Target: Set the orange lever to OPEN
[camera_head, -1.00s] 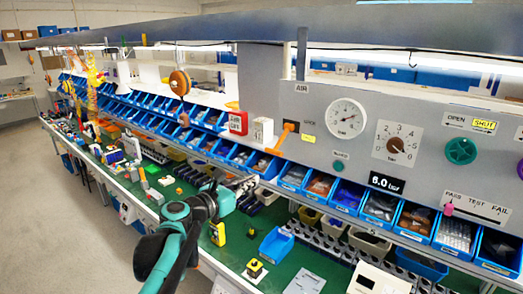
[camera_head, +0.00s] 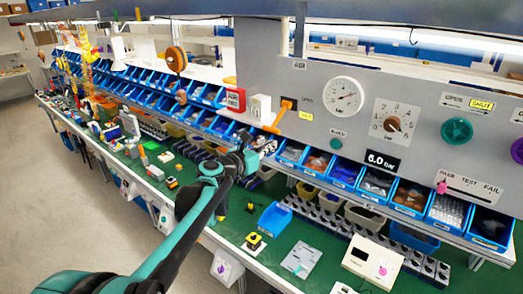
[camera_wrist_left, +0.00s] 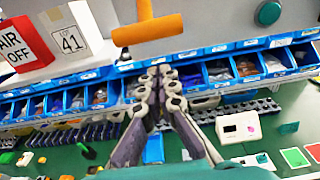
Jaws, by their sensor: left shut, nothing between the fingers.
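The orange lever (camera_head: 279,119) is on the grey panel beside the AIR sign. It slants down and to the left from its dark mount. Small labels sit to its right, too small to read surely; the lower one is yellow (camera_head: 306,116). In the left wrist view the lever (camera_wrist_left: 147,30) shows large at the top, its thick handle lying nearly level. My left gripper (camera_head: 266,142) is shut and empty, just below the lever's lower end. In the wrist view its fingertips (camera_wrist_left: 158,72) point up below the handle, with a gap between. My right gripper is not in view.
A red-and-white AIR OFF box (camera_wrist_left: 22,44) and a white LOT 41 box (camera_wrist_left: 72,37) stand left of the lever. Blue bins (camera_head: 320,163) line the shelf below the panel. A gauge (camera_head: 344,97) and a green knob (camera_head: 456,131) are farther right.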

